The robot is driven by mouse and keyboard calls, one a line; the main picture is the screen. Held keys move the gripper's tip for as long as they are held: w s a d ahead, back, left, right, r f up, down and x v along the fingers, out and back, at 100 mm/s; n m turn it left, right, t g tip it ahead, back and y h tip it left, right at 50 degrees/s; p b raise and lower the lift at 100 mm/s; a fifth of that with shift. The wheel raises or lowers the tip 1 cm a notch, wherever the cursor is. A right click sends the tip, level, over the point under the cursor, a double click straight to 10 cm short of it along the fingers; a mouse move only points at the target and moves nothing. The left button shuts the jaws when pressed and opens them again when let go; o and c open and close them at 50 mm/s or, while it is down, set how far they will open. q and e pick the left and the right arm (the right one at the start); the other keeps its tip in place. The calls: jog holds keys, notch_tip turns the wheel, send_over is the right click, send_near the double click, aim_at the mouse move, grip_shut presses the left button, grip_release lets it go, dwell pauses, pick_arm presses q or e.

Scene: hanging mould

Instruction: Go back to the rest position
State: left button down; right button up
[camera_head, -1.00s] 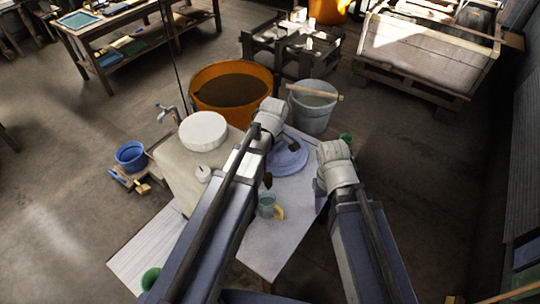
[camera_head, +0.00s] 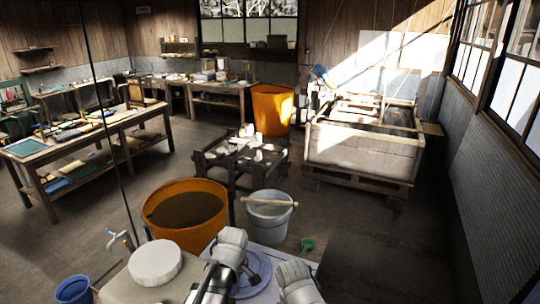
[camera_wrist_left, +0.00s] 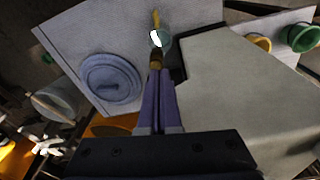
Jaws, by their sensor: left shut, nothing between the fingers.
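My left gripper (camera_wrist_left: 159,84) shows in the left wrist view with its two purple fingers together and nothing between them. It is above the work table, near a small cup (camera_wrist_left: 160,38) with a yellow handle. A brown piece shows just beyond the fingertips, and I cannot tell whether it touches them. In the head view my left wrist is at the bottom middle, and its fingers are not clear. My right wrist is at the bottom edge to its right, its fingers not showing. A round blue-grey disc (camera_wrist_left: 112,78) lies on the table, partly behind my left arm in the head view (camera_head: 258,268).
A white round block (camera_head: 155,262) stands on the table left of my left arm. An orange tub (camera_head: 186,235) and a grey bucket (camera_head: 268,220) stand just beyond. A blue bucket (camera_head: 73,289) is at the lower left. Floor at right is clear.

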pick_arm(q)
jog(key=s+d+f+m+b, duration=0.3)
jog(key=s+f+m+b, duration=0.3)
jog(key=f+m+b, duration=0.1)
jog(key=s+d+f+m+g+b, duration=0.1)
jog(key=s+d+f+m+b, duration=0.2)
jog(key=s+f+m+b, duration=0.3)
notch_tip(320, 180, down, 4)
jog(key=shift+s+r+m+b, duration=0.1)
jog(key=shift+s+m+b, duration=0.05)
jog(key=shift+m+b, duration=0.75)
jog(key=shift+d, duration=0.1)
dwell(1.2)
